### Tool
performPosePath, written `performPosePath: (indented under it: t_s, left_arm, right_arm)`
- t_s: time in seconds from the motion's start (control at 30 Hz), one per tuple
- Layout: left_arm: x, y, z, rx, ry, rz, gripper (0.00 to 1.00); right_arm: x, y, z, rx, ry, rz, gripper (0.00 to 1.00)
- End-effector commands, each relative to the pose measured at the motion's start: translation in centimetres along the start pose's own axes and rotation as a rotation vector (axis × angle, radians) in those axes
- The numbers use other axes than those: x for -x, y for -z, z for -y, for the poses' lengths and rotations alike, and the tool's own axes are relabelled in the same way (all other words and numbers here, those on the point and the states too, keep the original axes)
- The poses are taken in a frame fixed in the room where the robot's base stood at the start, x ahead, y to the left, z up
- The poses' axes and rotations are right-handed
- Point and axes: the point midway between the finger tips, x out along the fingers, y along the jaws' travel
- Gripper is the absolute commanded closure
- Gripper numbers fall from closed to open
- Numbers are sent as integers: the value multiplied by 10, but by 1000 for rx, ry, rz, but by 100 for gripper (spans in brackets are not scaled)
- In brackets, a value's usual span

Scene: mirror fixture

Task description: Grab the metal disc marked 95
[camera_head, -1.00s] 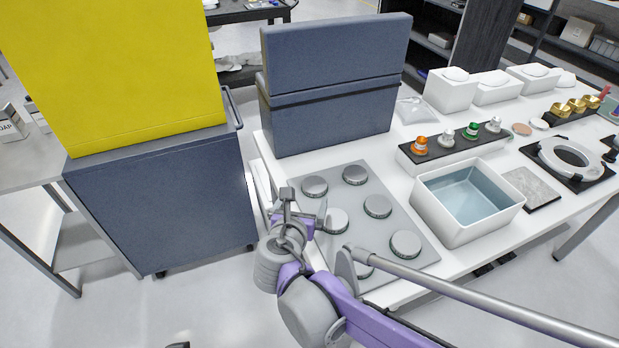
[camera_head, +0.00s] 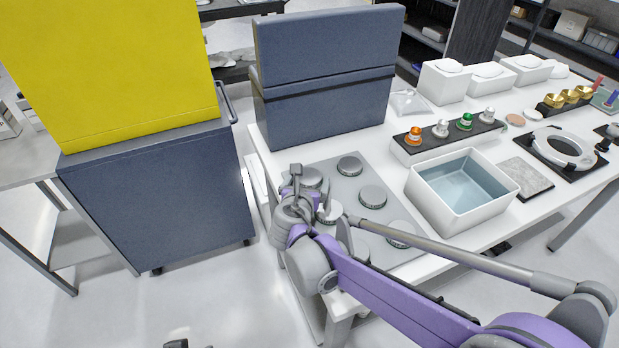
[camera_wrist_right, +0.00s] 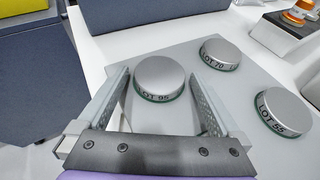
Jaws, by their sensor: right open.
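The metal disc marked 95 (camera_wrist_right: 160,72) is a round silver disc with a dark green rim reading "LOT 95" in the right wrist view. My right gripper (camera_wrist_right: 159,78) is open, one finger on each side of this disc, with a gap to each. In the head view the right gripper (camera_head: 298,180) is over the left edge of the grey plate, partly covering the discs there. The disc under it appears to be the far left one (camera_head: 313,176). The wrist view also shows discs marked 70 (camera_wrist_right: 220,53) and 55 (camera_wrist_right: 284,110). My left gripper is not in view.
The discs stand in rows on a grey plate (camera_head: 340,185) on a white table. A dark blue box (camera_head: 325,105) stands behind it. A white basin of water (camera_head: 430,200) and a bottle rack (camera_head: 412,150) are to the right. A blue cabinet (camera_head: 160,205) is left.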

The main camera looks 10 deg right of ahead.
Motion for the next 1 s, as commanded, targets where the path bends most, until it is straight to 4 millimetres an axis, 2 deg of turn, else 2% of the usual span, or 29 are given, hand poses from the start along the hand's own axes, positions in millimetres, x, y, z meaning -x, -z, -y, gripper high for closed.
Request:
performPosePath:
  t_s: [0.03, 0.07, 0.4, 0.5, 0.77, 0.87, 1.0]
  left_arm:
    - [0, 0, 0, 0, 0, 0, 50]
    - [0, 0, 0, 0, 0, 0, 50]
    - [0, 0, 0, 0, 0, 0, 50]
    - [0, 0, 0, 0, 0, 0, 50]
    - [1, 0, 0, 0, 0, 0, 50]
    - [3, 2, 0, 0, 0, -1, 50]
    - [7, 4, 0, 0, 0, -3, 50]
  right_arm:
    - [0, 0, 0, 0, 0, 0, 0]
    - [0, 0, 0, 0, 0, 0, 5]
    - [0, 0, 0, 0, 0, 0, 67]
    - [1, 0, 0, 0, 0, 0, 82]
    - [2, -4, 0, 0, 0, 0, 82]
    - [7, -15, 0, 0, 0, 0, 82]
    - [18, -42, 0, 0, 0, 0, 82]
